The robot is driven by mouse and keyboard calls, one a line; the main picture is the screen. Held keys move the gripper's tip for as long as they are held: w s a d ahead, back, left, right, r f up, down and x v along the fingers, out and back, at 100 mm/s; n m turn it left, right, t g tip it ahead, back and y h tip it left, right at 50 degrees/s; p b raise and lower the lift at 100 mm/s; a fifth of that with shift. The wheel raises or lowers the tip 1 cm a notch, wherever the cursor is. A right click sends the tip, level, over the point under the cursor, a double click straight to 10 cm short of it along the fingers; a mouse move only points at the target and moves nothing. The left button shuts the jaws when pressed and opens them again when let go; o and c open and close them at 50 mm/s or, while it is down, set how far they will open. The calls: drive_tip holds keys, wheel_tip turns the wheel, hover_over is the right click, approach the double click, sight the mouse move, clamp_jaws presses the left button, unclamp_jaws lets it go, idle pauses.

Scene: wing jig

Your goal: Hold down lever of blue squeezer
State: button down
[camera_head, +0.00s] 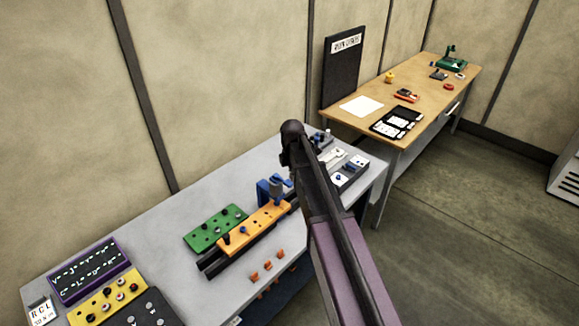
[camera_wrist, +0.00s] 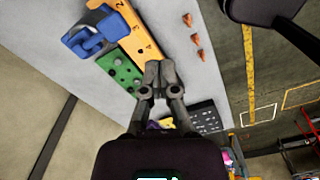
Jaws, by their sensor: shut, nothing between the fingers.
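The blue squeezer (camera_wrist: 106,25) shows at the upper left of the wrist view, beside the orange plate (camera_wrist: 136,40). A blue arm-like part reaches out from its body to the left; I cannot tell surely which part is the lever. In the head view the squeezer (camera_head: 263,191) stands behind the orange plate (camera_head: 255,226). My gripper (camera_wrist: 158,66) is shut and empty in the wrist view, its fingertips together. It lies to the lower right of the squeezer in that view, apart from it. In the head view my dark arm hides part of the bench, and I cannot make out the fingertips.
A green plate (camera_head: 215,229) lies beside the orange one on the grey bench (camera_head: 160,250). Several small orange pieces (camera_head: 267,265) lie near the front edge. A purple-framed black panel (camera_head: 90,270) stands at the left. A wooden table (camera_head: 430,95) is farther back.

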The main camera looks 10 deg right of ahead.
sight(289, 182)
drive_tip(key=w+r+n+p, duration=0.5)
drive_tip(key=w+r+p, duration=0.1)
drive_tip(key=r, duration=0.1)
drive_tip(key=shift+r, duration=0.35)
drive_tip(key=shift+f, duration=0.25)
wheel_tip(289, 182, down, 14)
drive_tip(key=b, duration=1.4)
drive_tip(key=shift+r, duration=0.25)
